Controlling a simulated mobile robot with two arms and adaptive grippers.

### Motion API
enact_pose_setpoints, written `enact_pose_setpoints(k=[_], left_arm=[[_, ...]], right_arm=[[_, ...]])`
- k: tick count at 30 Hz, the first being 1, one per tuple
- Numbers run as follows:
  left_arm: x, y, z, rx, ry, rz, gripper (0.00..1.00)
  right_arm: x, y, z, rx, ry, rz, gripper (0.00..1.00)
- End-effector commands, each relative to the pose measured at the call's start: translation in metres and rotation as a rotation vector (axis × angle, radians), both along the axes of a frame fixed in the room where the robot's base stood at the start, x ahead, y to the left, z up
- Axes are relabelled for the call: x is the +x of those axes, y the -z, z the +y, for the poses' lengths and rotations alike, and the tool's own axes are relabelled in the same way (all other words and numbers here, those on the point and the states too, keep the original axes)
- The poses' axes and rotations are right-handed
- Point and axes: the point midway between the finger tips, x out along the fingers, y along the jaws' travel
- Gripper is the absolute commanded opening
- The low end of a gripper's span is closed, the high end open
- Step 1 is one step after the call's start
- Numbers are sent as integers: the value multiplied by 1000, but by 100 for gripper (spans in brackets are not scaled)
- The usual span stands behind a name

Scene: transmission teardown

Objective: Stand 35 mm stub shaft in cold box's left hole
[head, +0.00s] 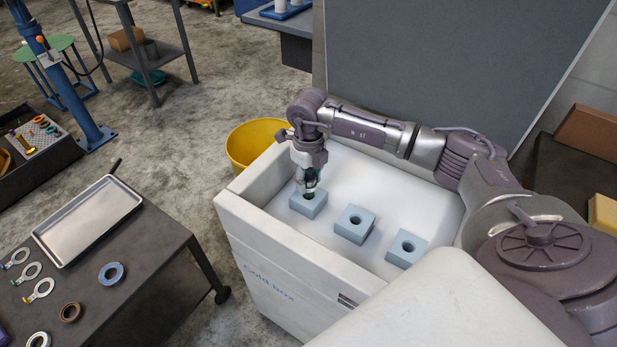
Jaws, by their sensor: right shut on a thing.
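The cold box (236,230) is a white chest with its lid raised. Inside, a row of blue-grey blocks, each with a round hole, stands on the white floor: the left block (312,211), the middle block (346,231) and the right block (396,258). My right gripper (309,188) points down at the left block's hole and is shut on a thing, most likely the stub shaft. The fingers hide most of it, so I cannot tell how far it is in the hole. The middle and right holes look empty. My left gripper is not in view.
The raised grey lid (440,70) stands behind the box. A yellow bin (252,146) is beside its far left side. At left, a dark bench (165,245) carries a metal tray (90,222) and several rings. My right arm spans the box's right half.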

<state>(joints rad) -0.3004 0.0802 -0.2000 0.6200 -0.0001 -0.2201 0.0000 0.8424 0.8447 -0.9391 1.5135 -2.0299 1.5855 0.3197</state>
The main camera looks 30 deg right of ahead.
Motion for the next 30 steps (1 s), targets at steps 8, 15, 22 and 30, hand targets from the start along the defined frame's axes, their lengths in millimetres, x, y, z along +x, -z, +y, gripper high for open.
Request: enact_pose_setpoints(k=[8,15,22,30], left_arm=[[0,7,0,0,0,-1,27],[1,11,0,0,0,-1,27],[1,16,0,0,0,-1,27],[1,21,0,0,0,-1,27]], right_arm=[[1,8,0,1,0,-3,0],[1,15,0,1,0,-3,0],[1,21,0,1,0,-3,0],[1,28,0,1,-1,-3,0]])
